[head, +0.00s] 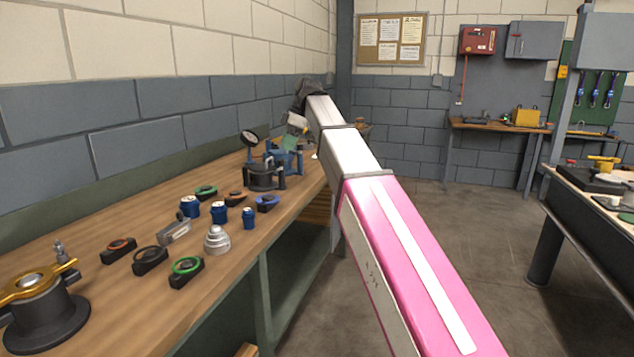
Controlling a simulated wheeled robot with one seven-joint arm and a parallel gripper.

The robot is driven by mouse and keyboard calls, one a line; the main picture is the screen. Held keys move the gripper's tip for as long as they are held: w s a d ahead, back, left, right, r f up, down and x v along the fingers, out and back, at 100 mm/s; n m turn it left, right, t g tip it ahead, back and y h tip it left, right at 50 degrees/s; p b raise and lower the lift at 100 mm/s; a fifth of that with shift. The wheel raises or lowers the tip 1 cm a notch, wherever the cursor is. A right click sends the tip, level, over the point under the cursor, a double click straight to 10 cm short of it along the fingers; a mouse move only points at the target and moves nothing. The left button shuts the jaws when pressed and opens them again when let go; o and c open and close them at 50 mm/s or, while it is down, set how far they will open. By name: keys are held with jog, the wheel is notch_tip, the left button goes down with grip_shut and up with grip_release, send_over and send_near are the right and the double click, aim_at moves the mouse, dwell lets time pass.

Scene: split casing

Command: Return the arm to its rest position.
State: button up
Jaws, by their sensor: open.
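My arm, pink near me and white farther out, reaches from the lower right to the far end of the workbench (110,235). It ends in a dark wrist part. My gripper (296,124) shows small below that end, over the back of the bench; its fingers are too small to make out clearly. I see nothing clearly held in it. A blue vise-like fixture (287,160) and a greenish piece (290,143) are close below it in the picture. I cannot tell whether the gripper touches them.
On the bench stand a black fixture with a round dial (264,176), several blue cylinders (219,212), black ring holders (187,271), a stepped silver part (217,239) and a gold-topped housing (40,305). A wall borders the left. The floor (480,240) is clear; another table (600,215) stands right.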

jog(key=s+d+f+m+h, duration=0.1)
jog(key=d+f+m, duration=0.3)
jog(key=f, duration=0.6)
jog(key=s+d+f+m, duration=0.1)
jog(key=d+f+m, duration=0.1)
jog(key=d+f, duration=0.5)
jog(key=s+d+f+m+h, duration=0.1)
jog(key=s+d+f+m, duration=0.2)
jog(key=f, duration=0.9)
jog(key=s+d+f+m+h, duration=0.1)
jog(key=s+d+f+m, duration=0.4)
jog(key=f, duration=0.6)
jog(key=s+d+f+m+h, duration=0.1)
jog(key=s+d+f+m, duration=0.4)
jog(key=s+d+f, duration=0.4)
notch_tip(320, 180, down, 2)
jog(key=shift+s+f+m+t, duration=0.1)
jog(key=shift+s+m+t, duration=0.2)
jog(key=shift+s, duration=0.3)
jog(key=shift+d, duration=0.1)
